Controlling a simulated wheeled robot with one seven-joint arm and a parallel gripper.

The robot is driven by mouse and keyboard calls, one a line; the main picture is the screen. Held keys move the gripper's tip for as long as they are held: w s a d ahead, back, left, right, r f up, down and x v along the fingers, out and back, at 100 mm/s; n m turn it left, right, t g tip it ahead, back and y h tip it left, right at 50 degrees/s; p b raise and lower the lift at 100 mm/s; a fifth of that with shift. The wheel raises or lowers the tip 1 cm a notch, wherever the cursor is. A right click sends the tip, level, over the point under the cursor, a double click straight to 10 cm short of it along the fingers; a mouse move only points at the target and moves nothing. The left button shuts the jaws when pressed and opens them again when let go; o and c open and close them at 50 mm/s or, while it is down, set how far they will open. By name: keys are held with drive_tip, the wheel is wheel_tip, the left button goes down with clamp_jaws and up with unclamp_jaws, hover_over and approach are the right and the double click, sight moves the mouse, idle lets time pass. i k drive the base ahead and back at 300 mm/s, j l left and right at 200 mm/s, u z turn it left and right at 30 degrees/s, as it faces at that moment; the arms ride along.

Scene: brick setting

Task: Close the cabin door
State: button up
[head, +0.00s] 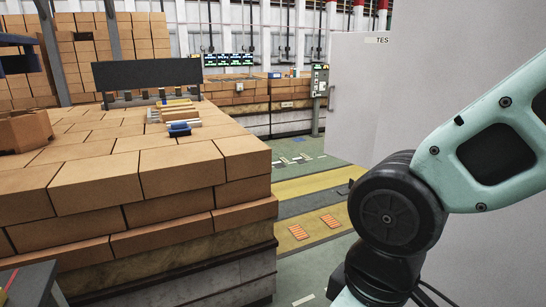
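A pale grey-white panel (350,75) that looks like the cabin door stands right of centre in the head view. A small handle (332,97) shows near its left edge, and part of a label reading "TES" is at its upper right. It seems to stand open at an angle to a larger pale panel (450,50) on the right, which may be the cabin wall.
A large stack of brown bricks (100,185) on a dark base fills the left, with small coloured items (180,118) on top. Open floor with yellow bands (310,183) and orange slotted plates (330,221) lies between stack and door. More bricks stand behind.

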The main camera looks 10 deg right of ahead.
sight(358, 60)
drive_tip(key=i+j+z, duration=0.3)
drive_tip(key=i+z, duration=0.2)
drive_tip(key=i+j+z, duration=0.45)
drive_tip(key=u, duration=1.15)
drive_tip(key=i+l+u, duration=0.1)
drive_tip(key=i+l, duration=0.3)
drive_tip(key=i, duration=0.15)
drive_tip(key=i+l+u, duration=0.1)
drive_tip(key=i+l, duration=0.3)
drive_tip(key=i, duration=0.2)
